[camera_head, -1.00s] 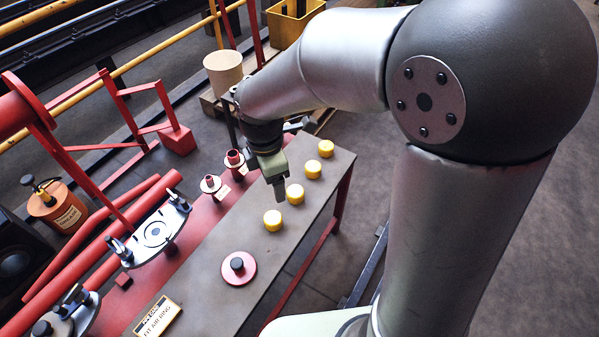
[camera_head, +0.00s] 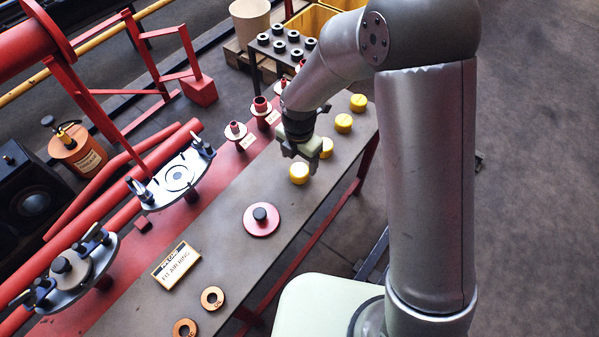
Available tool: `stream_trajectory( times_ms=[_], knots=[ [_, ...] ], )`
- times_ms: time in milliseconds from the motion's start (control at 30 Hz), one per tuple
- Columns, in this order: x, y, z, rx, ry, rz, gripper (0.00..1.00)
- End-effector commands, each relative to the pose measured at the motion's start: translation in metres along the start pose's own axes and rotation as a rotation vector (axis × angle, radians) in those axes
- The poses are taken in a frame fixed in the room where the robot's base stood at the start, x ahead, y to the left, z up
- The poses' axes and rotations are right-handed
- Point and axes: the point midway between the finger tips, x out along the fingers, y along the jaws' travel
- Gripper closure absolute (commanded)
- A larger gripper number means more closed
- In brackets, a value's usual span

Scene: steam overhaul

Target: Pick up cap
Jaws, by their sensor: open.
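Several yellow caps stand in a row along the right edge of the grey bench top. The nearest cap (camera_head: 299,173) is fully in view. My gripper (camera_head: 300,156) is open, pointing down above the bench beside the nearest two caps. Nothing shows between its fingers. I cannot tell its exact height above the caps.
A red disc with a black knob (camera_head: 261,219), a sign (camera_head: 176,264) and copper rings (camera_head: 212,298) lie on the bench (camera_head: 225,252). Red flanged fittings (camera_head: 236,132) stand left of my gripper. A rack of black parts (camera_head: 279,47) stands behind. Floor at right is clear.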

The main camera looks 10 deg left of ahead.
Motion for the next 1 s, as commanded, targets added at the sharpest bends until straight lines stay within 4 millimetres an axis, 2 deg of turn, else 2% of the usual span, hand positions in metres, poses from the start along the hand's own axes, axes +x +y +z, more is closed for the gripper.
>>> stream_trajectory(
  times_ms=[167,500,767,800,933,967,1000],
  knots=[
    [0.011,0.0,0.0,0.0,0.0,-0.002,0.27],
    [0.056,0.0,0.0,0.001,0.001,-0.002,0.27],
    [0.059,0.001,0.001,0.001,-0.001,0.0,0.27],
    [0.059,0.001,0.001,0.001,-0.001,0.0,0.33],
    [0.059,0.0,0.001,0.001,-0.001,0.0,0.69],
    [0.059,0.0,0.001,0.001,0.0,0.0,0.74],
    [0.059,0.0,0.001,0.002,0.0,0.0,0.74]
  ],
)
